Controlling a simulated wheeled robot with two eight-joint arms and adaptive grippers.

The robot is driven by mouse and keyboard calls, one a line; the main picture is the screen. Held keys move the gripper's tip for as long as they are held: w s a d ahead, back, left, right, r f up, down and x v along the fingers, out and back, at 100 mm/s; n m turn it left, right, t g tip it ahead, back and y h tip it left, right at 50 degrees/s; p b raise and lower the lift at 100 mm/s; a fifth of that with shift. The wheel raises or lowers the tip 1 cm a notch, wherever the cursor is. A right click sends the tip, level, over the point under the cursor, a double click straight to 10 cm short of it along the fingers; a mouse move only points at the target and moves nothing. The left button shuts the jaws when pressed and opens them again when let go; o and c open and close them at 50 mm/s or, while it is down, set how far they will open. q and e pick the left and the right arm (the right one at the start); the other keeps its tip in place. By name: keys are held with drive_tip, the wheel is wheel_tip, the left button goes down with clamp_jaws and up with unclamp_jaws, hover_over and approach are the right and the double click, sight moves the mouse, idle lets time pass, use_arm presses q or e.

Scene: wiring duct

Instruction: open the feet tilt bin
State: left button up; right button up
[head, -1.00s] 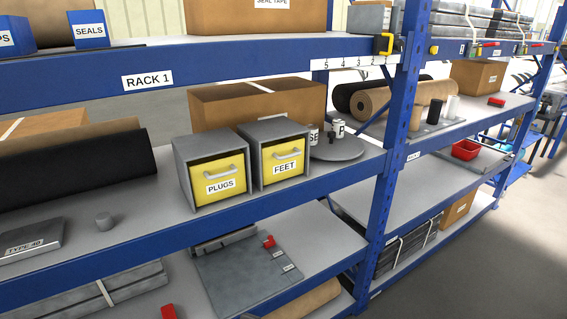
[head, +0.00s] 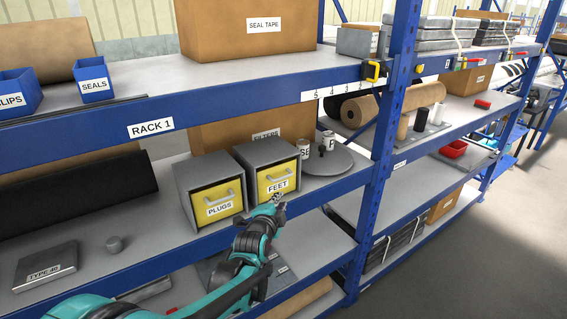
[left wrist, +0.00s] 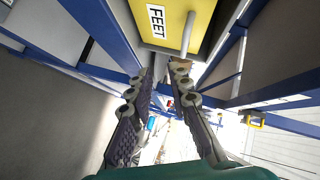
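The feet tilt bin (head: 277,182) has a yellow front labelled FEET and a grey bar handle, set in a grey housing on the middle shelf; its front looks closed. My left gripper (head: 279,200) is just in front of and below this front, near the handle. In the left wrist view the bin's yellow front (left wrist: 160,22) and handle (left wrist: 188,32) are at the top, beyond the fingertips. The fingers (left wrist: 163,72) are apart with nothing held between them. I cannot tell whether a fingertip touches the handle. My right gripper is out of view.
The plugs tilt bin (head: 213,200) stands closed beside it on the left. A grey round turntable (head: 328,160) with small containers is on the right. The blue shelf edge (head: 330,193) runs below the bins, and a blue upright (head: 385,150) stands to the right.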

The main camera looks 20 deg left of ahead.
sight(283, 178)
use_arm(q)
drive_tip(key=w, duration=0.4)
drive_tip(key=w+a+m+t+p, duration=0.1)
drive_tip(key=w, duration=0.2)
drive_tip(key=w+a+r+m, duration=0.1)
drive_tip(key=w, duration=0.3)
drive_tip(key=shift+w+a, duration=0.1)
drive_tip(key=shift+w, duration=0.2)
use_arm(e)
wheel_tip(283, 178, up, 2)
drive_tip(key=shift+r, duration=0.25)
use_arm(q)
drive_tip(key=shift+c, duration=0.3)
clamp_jaws()
